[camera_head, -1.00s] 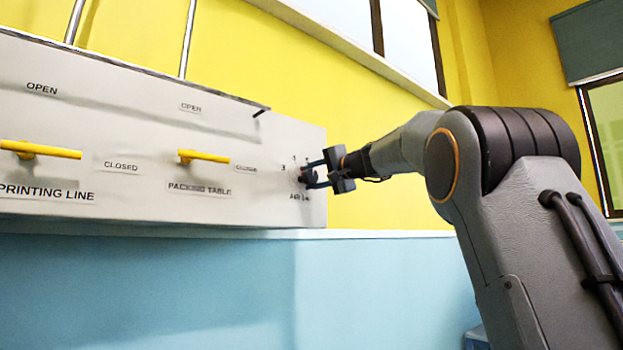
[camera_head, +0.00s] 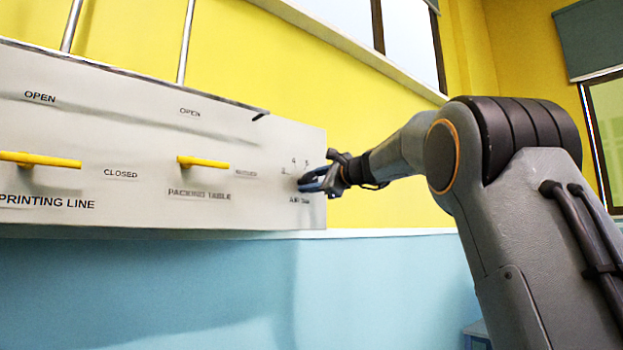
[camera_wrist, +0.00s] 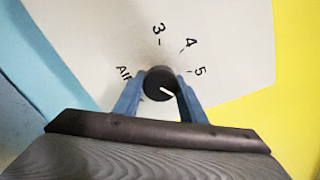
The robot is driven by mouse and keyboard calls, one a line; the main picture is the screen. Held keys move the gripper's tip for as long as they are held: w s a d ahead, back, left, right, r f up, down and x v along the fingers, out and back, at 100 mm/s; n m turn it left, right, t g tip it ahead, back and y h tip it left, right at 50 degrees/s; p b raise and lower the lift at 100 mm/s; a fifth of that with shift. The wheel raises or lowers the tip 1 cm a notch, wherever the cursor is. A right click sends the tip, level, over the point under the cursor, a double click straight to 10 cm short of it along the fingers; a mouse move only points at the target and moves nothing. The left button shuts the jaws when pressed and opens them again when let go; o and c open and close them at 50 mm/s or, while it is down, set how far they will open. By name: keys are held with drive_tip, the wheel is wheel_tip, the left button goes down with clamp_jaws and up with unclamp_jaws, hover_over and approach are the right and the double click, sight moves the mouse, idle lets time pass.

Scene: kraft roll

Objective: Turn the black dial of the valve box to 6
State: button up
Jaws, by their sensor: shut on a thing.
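The valve box (camera_head: 130,140) is a pale grey panel on the wall, and its right end also shows in the wrist view (camera_wrist: 95,40). In the wrist view the round black dial (camera_wrist: 154,79) sits between the two blue fingers of my gripper (camera_wrist: 160,88), which is shut on it from both sides. The dial's white pointer line slants to the lower right, past the 5 mark toward the right finger. The printed 3, 4 and 5 show; a 6 is not visible. In the head view my gripper (camera_head: 313,181) is at the panel's right end and hides most of the dial.
Two yellow handles, the packing table one (camera_head: 203,162) and the printing line one (camera_head: 40,159), stick out of the panel to the left of my gripper. Yellow wall is above and right of the box, blue wall below.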

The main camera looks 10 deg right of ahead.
drive_tip(key=shift+m+p, duration=0.45)
drive_tip(key=shift+m, duration=0.75)
drive_tip(key=shift+f, duration=0.1)
drive_tip(key=o, duration=1)
drive_tip(key=shift+s, duration=0.1)
drive_tip(key=b+v, duration=0.3)
drive_tip(key=v, duration=0.4)
drive_tip(key=shift+s+d, duration=0.2)
drive_tip(key=shift+s, duration=0.1)
